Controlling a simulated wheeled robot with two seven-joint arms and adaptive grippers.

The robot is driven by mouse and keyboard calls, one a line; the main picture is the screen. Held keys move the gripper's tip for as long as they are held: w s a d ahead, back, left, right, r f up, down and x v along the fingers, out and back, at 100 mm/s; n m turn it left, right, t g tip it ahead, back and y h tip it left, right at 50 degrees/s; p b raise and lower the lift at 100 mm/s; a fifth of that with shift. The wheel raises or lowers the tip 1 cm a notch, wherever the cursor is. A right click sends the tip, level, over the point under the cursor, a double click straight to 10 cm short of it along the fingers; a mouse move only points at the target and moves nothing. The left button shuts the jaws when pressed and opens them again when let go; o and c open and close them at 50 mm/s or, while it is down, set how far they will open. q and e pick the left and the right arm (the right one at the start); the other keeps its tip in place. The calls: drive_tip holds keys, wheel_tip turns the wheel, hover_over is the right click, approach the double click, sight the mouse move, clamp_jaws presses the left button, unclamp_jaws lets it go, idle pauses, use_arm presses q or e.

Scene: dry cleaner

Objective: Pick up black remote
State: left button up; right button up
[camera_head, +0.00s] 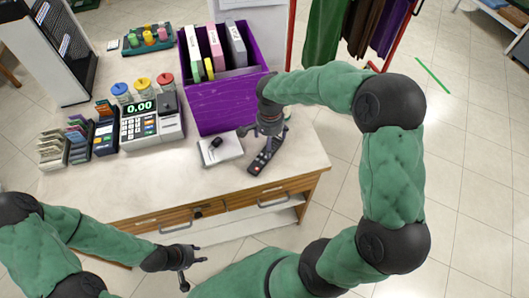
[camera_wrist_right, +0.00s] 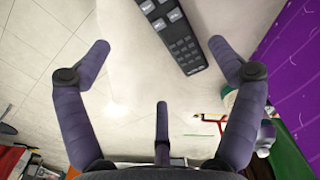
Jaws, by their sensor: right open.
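The black remote (camera_head: 263,157) lies on the counter near its front right edge. It also shows in the right wrist view (camera_wrist_right: 174,36), at the top, a little right of centre, with its upper end cut off by the picture edge. My right gripper (camera_head: 264,134) is open and empty just above and behind the remote; in the right wrist view its fingers (camera_wrist_right: 160,46) are spread, with the remote near the right finger. My left gripper (camera_head: 190,270) hangs low in front of the counter drawers, with its fingers apart and nothing between them.
A light notebook (camera_head: 224,152) with a small black object on it lies left of the remote. A purple box (camera_head: 222,105) with binders stands behind. A cash register (camera_head: 150,122) and card holders fill the counter's left. A clothes rack stands at the back right.

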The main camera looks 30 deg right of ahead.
wheel_tip(320, 180, down, 4)
drive_tip(key=shift+w+f+b, duration=0.1)
drive_tip(key=shift+b, duration=0.4)
drive_tip(key=f, duration=0.1)
drive_tip(key=f+b, duration=0.1)
drive_tip(key=f, duration=0.1)
drive_tip(key=f+b, duration=0.1)
drive_tip(key=f, duration=0.1)
drive_tip(key=shift+w+d, duration=0.1)
drive_tip(key=shift+w, duration=0.25)
drive_tip(key=shift+r, duration=0.1)
drive_tip(key=shift+c, duration=0.3)
